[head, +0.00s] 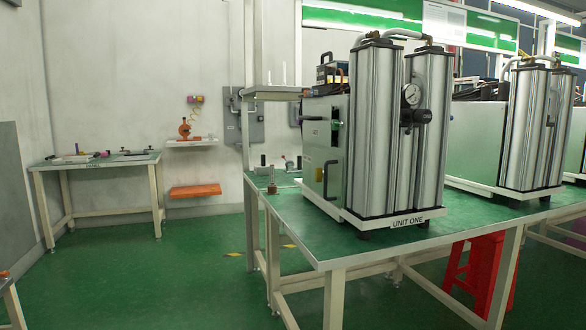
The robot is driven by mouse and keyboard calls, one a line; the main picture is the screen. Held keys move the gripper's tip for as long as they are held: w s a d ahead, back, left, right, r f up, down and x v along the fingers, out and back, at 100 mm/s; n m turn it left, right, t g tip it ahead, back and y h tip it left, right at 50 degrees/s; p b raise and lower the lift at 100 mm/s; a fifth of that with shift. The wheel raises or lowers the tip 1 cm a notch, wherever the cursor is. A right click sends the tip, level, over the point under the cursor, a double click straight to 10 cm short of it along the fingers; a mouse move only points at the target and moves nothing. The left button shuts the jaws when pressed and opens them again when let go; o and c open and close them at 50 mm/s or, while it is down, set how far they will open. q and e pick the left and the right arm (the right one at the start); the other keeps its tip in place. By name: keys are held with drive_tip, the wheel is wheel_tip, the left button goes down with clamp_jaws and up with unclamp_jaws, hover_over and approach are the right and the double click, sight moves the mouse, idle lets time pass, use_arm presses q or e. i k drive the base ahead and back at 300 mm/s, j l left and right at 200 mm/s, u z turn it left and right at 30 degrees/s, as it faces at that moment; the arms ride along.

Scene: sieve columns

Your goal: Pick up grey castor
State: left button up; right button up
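No grey castor can be made out for certain in the head view. A small upright item with a dark top and brownish base (272,186) stands at the left edge of the near green-topped table (300,222); it is too small to tell what it is. Other small grey and dark items (263,160) are behind it on the same table. Neither of my grippers shows in this view.
A sieve column unit labelled UNIT ONE (375,130) fills much of the near table, with a second unit (535,130) to its right. A back-left table (95,162) holds small parts. A red stool (480,265) is under the tables. Green floor at left is clear.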

sight(289, 164)
drive_tip(key=z, duration=2.2)
drive_tip(key=k+j+z, duration=0.1)
drive_tip(key=j+z, duration=0.35)
drive_tip(key=k+j+z, duration=0.15)
drive_tip(key=j+z, duration=0.35)
drive_tip(key=k+j+z, duration=0.2)
drive_tip(key=z, duration=0.25)
drive_tip(key=k+j+z, duration=0.25)
drive_tip(key=z, duration=0.2)
drive_tip(key=k+j+z, duration=0.4)
drive_tip(key=k+z, duration=0.45)
drive_tip(key=k+j+u, duration=0.1)
drive_tip(key=k+u, duration=0.2)
drive_tip(key=k, duration=0.25)
drive_tip(key=k+j+u, duration=0.2)
drive_tip(key=k+u, duration=0.15)
drive_tip(key=k, duration=0.2)
